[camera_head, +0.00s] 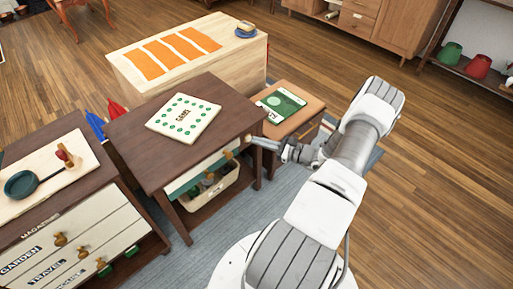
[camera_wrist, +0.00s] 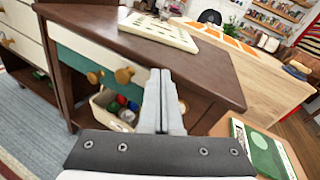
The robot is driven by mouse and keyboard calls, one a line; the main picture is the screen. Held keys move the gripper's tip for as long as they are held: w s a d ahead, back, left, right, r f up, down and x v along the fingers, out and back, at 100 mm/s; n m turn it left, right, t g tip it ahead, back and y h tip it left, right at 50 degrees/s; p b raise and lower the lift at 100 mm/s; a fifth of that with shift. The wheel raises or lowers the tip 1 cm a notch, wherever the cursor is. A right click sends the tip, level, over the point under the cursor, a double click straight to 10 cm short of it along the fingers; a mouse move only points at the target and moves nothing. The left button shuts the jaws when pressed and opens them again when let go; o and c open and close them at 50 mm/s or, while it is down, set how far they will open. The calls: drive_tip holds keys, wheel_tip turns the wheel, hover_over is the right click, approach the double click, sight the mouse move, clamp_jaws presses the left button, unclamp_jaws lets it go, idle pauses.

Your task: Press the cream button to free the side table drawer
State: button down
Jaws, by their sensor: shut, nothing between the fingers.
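The side table (camera_head: 158,133) has a dark brown top and stands in the middle of the head view. Its drawer front (camera_head: 212,160) is cream with a teal part; the drawer front also shows in the wrist view (camera_wrist: 112,57), with wooden knobs (camera_wrist: 124,75). A small, pale tan round piece, perhaps the cream button (camera_wrist: 182,106), shows just right of my fingers, partly hidden by them. My gripper (camera_head: 254,140) is shut and empty at the table's front right corner. Its fingertips (camera_wrist: 160,73) point toward the table front. I cannot tell whether they touch it.
A dotted cream board (camera_head: 184,118) lies on the table top. A basket (camera_head: 210,190) sits on the shelf below. A white-drawered cabinet (camera_head: 75,245) is at left.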

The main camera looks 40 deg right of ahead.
sight(249, 139)
drive_tip(key=s+d+f+m+t+h+b, duration=0.1)
drive_tip(key=s+d+f+m+h, duration=0.1)
drive_tip(key=f, duration=0.3)
drive_tip(key=s+d+f+m+t+h+b, duration=0.1)
drive_tip(key=s+d+f+m+h, duration=0.2)
drive_tip(key=f, duration=0.3)
drive_tip(key=shift+s+m+t+h, duration=0.3)
drive_tip(key=shift+s+m+h, duration=0.2)
drive_tip(key=shift+s+m, duration=0.35)
drive_tip(key=shift+w, duration=0.2)
drive_tip(key=w+b, duration=0.1)
drive_tip(key=w, duration=0.3)
drive_tip(key=w+b, duration=0.1)
drive_tip(key=w, duration=0.4)
drive_tip(key=w+a+b, duration=0.1)
drive_tip(key=w, duration=0.4)
drive_tip(key=shift+a+r, duration=0.1)
